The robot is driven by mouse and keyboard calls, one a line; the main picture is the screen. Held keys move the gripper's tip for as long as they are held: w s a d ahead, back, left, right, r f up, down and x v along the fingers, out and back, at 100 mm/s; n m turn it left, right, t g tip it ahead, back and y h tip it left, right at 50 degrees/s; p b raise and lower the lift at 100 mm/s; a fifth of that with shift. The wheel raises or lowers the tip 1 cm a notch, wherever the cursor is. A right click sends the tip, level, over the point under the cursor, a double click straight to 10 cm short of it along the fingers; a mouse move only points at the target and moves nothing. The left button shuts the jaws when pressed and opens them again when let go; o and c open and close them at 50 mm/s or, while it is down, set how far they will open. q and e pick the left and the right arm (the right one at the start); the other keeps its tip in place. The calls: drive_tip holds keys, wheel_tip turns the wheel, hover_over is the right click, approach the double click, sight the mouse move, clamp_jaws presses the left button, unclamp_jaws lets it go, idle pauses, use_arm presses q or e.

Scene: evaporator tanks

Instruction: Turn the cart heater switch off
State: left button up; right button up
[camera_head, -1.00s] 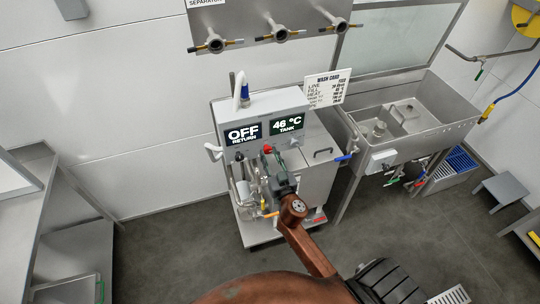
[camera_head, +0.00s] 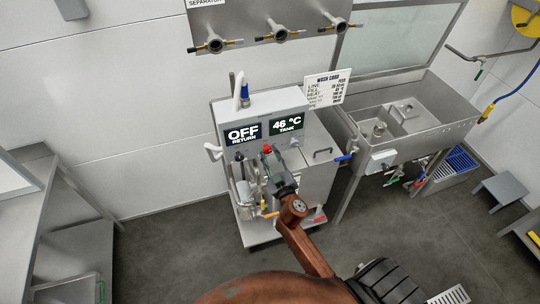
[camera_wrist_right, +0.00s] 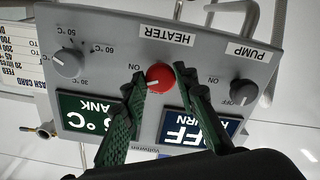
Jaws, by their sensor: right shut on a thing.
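The heater switch (camera_wrist_right: 160,77) is a round red knob with a white mark, below the upside-down HEATER label in the wrist view. An ON label stands to its left there. It shows as a small red spot in the head view (camera_head: 267,148), on the front of the wash cart (camera_head: 262,105). My right gripper (camera_wrist_right: 161,76) has its green fingers on either side of the knob and is shut on it. In the head view my right gripper (camera_head: 272,153) reaches the cart front from below. The cart displays read OFF RETURN and 46 °C TANK. My left gripper is out of view.
The grey pump knob (camera_wrist_right: 243,92) and a grey temperature knob (camera_wrist_right: 68,62) flank the heater switch. A steel sink (camera_head: 410,125) stands right of the cart. A steel table (camera_head: 30,215) is at the left, with open floor between it and the cart.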

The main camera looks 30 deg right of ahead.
drive_tip(key=n, duration=0.6)
drive_tip(key=shift+r+n, duration=0.1)
drive_tip(key=shift+n, duration=0.2)
drive_tip(key=n+p, duration=0.1)
drive_tip(key=n, duration=0.5)
drive_tip(key=shift+n, duration=0.3)
drive_tip(key=o, duration=1.1)
drive_tip(key=shift+o, duration=0.2)
drive_tip(key=v, duration=1.2)
drive_tip(key=shift+d, duration=0.1)
